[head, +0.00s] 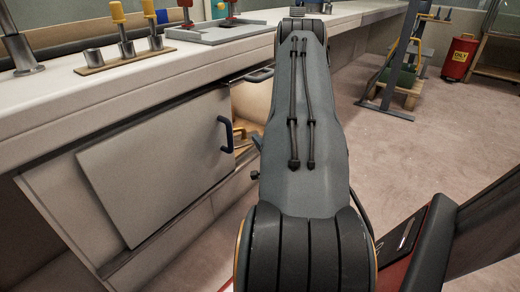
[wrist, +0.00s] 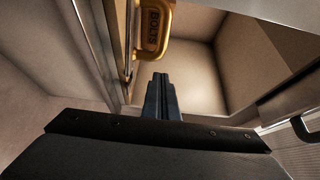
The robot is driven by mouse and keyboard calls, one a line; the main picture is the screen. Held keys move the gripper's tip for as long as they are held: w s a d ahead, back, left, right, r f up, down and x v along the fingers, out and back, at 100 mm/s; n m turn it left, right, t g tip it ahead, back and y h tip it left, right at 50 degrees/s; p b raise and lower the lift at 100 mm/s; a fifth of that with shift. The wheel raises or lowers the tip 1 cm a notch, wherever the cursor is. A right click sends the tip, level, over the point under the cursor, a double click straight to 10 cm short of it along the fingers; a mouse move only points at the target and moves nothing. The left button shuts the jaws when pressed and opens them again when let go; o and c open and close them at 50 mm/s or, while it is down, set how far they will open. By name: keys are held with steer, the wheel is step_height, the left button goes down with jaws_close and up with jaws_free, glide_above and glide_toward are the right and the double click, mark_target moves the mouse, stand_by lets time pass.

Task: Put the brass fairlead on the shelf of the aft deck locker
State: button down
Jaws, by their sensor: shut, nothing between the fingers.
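My gripper (wrist: 160,98) is shut and empty in the wrist view, its fingers pointing into a beige, box-like locker interior (wrist: 197,75). An opening (head: 254,100) shows to the right of the panel, partly behind my arm. I cannot make out the brass fairlead in either view. I cannot tell which surface is the shelf.
A brass-coloured piece marked with letters like "BOLTS" (wrist: 153,35) is just beyond my fingertips, at the upper left. The worktop (head: 120,78) carries a rack of yellow-topped posts (head: 124,45) and a grey tray (head: 218,32). A red bin (head: 459,57) stands far right.

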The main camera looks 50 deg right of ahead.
mark_target(235, 131)
steer(key=w+b, duration=0.1)
steer(key=w, duration=0.1)
steer(key=w+b, duration=0.1)
steer(key=w+d, duration=0.1)
steer(key=w, duration=0.1)
steer(key=shift+w+f+b, duration=0.1)
steer(key=shift+w+b, duration=0.25)
steer(key=shift+b, duration=0.05)
steer(key=shift+w+a+b, duration=0.25)
steer(key=shift+w+b, duration=0.2)
steer(key=shift+w, duration=0.3)
steer(key=shift+w+a+p, duration=0.3)
steer(key=shift+w+p, duration=0.15)
steer(key=shift+w, duration=0.3)
steer(key=shift+w+a+p, duration=0.25)
steer(key=shift+w+p, duration=0.15)
steer(key=shift+w, duration=0.4)
steer(key=shift+w+a+p, duration=0.3)
steer(key=shift+w+p, duration=0.15)
steer(key=shift+w, duration=0.3)
steer(key=shift+s, duration=0.1)
